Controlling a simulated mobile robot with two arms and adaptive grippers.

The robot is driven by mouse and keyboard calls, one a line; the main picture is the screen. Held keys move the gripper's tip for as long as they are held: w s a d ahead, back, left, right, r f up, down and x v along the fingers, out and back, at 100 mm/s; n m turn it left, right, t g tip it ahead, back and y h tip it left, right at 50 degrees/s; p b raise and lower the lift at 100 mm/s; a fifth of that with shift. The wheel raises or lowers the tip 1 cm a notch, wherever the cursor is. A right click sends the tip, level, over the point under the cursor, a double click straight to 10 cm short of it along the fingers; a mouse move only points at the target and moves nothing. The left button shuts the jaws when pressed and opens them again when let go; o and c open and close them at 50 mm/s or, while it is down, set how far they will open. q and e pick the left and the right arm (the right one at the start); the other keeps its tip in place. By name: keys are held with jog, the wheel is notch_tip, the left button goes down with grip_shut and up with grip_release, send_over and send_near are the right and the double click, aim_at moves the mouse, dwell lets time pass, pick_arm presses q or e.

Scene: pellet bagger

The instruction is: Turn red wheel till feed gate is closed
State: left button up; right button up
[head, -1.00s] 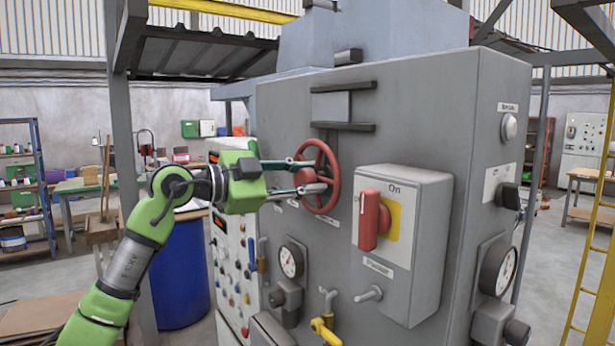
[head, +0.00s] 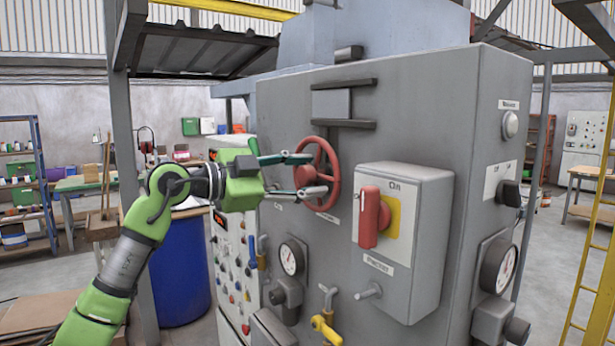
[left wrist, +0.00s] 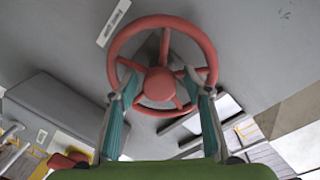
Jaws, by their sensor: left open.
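The red wheel (head: 335,180) is a spoked handwheel on the front of the grey cabinet. It also shows from close up in the left wrist view (left wrist: 160,84), with its hub between my fingers. My left gripper (head: 318,174) is open, with one finger at the upper part of the wheel and one at the lower. In the left wrist view the fingertips (left wrist: 165,88) overlap opposite sides of the rim; I cannot tell whether they touch it. Above the wheel, a light grey plate (head: 331,105), perhaps the feed gate, sits between two dark rails. My right gripper is not in view.
A switch box (head: 427,230) with a red handle (head: 370,218) sticks out right of the wheel. Below are a gauge (head: 291,258) and a yellow valve (head: 325,327). A blue barrel (head: 181,270) stands behind my left arm. A yellow ladder (head: 590,230) stands at right.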

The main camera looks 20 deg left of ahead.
pick_arm(q)
jog(key=v, duration=1.1)
jog(key=shift+s+a, duration=0.2)
